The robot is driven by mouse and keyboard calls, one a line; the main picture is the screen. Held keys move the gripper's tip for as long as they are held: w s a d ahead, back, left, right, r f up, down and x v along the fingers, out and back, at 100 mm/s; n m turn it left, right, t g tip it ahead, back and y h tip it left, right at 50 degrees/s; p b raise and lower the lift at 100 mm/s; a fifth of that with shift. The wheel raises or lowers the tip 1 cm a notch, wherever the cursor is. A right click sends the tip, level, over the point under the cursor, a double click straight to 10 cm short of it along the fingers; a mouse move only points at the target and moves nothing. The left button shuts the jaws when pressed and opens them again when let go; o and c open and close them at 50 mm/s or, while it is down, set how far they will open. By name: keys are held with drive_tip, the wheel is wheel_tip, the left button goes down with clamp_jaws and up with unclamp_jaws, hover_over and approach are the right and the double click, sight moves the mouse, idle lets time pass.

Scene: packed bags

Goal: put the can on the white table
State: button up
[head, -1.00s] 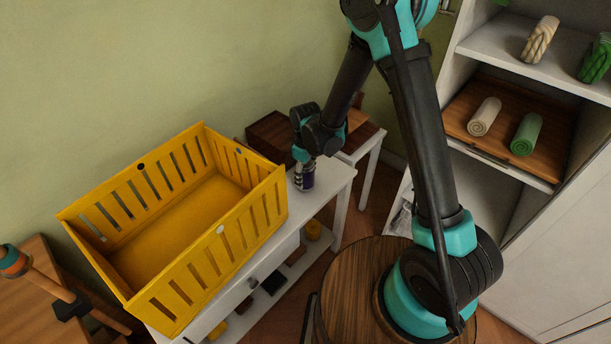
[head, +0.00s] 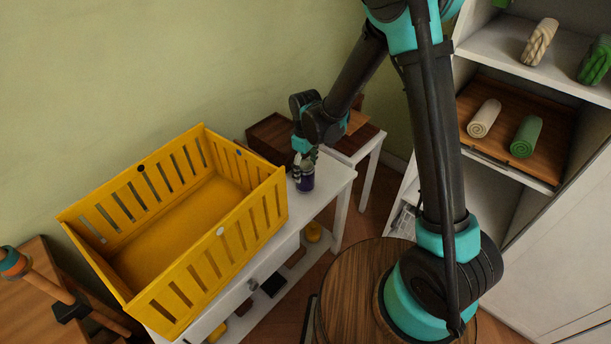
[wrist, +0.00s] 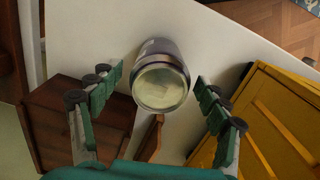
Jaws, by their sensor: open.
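The can (head: 305,180) is dark blue-purple with a silver top. It stands upright on the white table (head: 328,182), to the right of the yellow crate. In the wrist view the can (wrist: 162,80) shows its pale round lid, with the white table (wrist: 100,35) around it. My gripper (head: 305,160) is just above the can in the head view. In the wrist view my gripper (wrist: 160,92) is open, its green-padded fingers apart on either side of the can, with visible gaps and no contact.
The yellow crate (head: 200,297) fills the table's left part and also shows close to the right finger in the wrist view (wrist: 270,125). A brown wooden box (head: 270,138) stands behind the can. A shelf unit with rolled towels (head: 525,136) is at right.

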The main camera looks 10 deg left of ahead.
wheel_tip(320, 180, up, 7)
drive_tip(key=shift+r, duration=0.2)
drive_tip(key=shift+d+r, duration=0.1)
drive_tip(key=shift+d, duration=0.05)
drive_tip(key=d+r+m+t, duration=0.1)
drive_tip(key=d+r+m, duration=0.25)
drive_tip(key=d, duration=0.85)
drive_tip(key=s+d+m+t, duration=0.1)
drive_tip(key=s+d+m, duration=0.4)
drive_tip(key=d, duration=0.5)
drive_tip(key=s+d+m+t, duration=0.2)
drive_tip(key=s+d+m, duration=0.3)
drive_tip(key=d, duration=0.6)
drive_tip(key=shift+s+d+f, duration=0.2)
drive_tip(key=shift+s+f, duration=0.25)
drive_tip(key=shift+s, duration=0.7)
